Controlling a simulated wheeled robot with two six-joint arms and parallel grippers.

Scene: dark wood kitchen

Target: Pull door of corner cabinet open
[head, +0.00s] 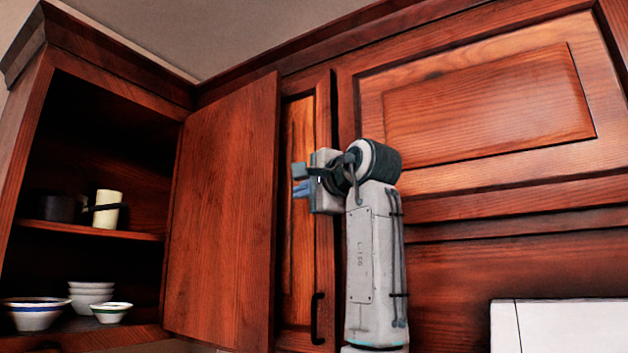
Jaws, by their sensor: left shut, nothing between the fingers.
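The corner cabinet (24,150) at the left stands open, with its shelves showing. Its plain wooden door (222,215) is swung out into the room, with its far edge by the corner and its near edge towards me. My left gripper (299,180) is shut and empty, pointing left, a little right of the door's near edge. I cannot tell whether it touches the door. Behind the gripper is a narrow closed door (299,125) with a black handle (317,318) low down. My right gripper is not in view.
Bowls (38,315) stand on the cabinet's lower level, and a cream cup (107,209) and a dark mug (60,207) on its shelf. A wide closed panelled door (490,105) is at the right, above a white box-like surface (560,327).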

